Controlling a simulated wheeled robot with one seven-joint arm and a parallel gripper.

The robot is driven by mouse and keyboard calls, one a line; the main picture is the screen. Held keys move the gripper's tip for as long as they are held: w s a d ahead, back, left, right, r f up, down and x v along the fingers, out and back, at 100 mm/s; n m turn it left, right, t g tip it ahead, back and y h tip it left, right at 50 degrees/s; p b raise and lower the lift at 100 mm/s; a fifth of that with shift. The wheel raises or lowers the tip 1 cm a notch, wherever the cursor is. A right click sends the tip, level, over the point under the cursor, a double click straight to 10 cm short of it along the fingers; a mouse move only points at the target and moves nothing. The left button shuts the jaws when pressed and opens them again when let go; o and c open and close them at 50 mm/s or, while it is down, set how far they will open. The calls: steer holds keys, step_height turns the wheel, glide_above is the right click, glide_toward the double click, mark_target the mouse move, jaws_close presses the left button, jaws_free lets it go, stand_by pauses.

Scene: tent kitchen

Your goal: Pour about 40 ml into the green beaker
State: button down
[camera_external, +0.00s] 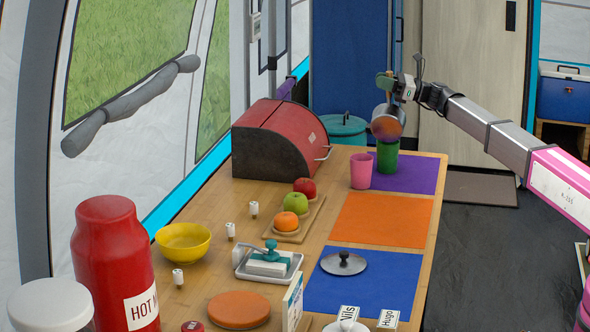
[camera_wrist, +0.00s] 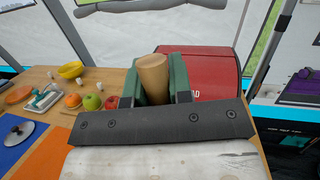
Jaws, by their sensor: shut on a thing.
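The green beaker (camera_external: 387,158) stands upright on a purple mat (camera_external: 417,174) at the far end of the table. My gripper (camera_external: 388,83) is above it, shut on a tan, round wooden-looking handle (camera_wrist: 152,76) between green finger pads. A grey and copper-brown vessel (camera_external: 386,124) hangs just below my gripper, directly over the green beaker, and appears tilted. It overlaps the beaker's rim in the picture, so I cannot tell if they touch. No liquid stream is visible, and the beaker's inside is hidden. The wrist view shows neither vessel nor beaker.
A pink cup (camera_external: 361,171) stands close left of the green beaker. A red bread box (camera_external: 277,138) and a teal pot (camera_external: 344,129) are behind to the left. Fruit, including a green apple (camera_external: 295,203), sits nearer. The orange mat (camera_external: 381,220) is clear; a lid (camera_external: 343,263) lies on the blue mat.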

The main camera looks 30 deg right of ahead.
steer(key=shift+a, duration=0.15)
steer(key=shift+w+d+r+m, duration=0.2)
steer(key=shift+w+d+m, duration=0.15)
steer(key=shift+m, duration=0.25)
steer(key=shift+w+d+r+m+t+p, duration=0.15)
steer(key=shift+w+d+m+t+p, duration=0.35)
steer(key=shift+w+d+m, duration=0.6)
stand_by(0.4)
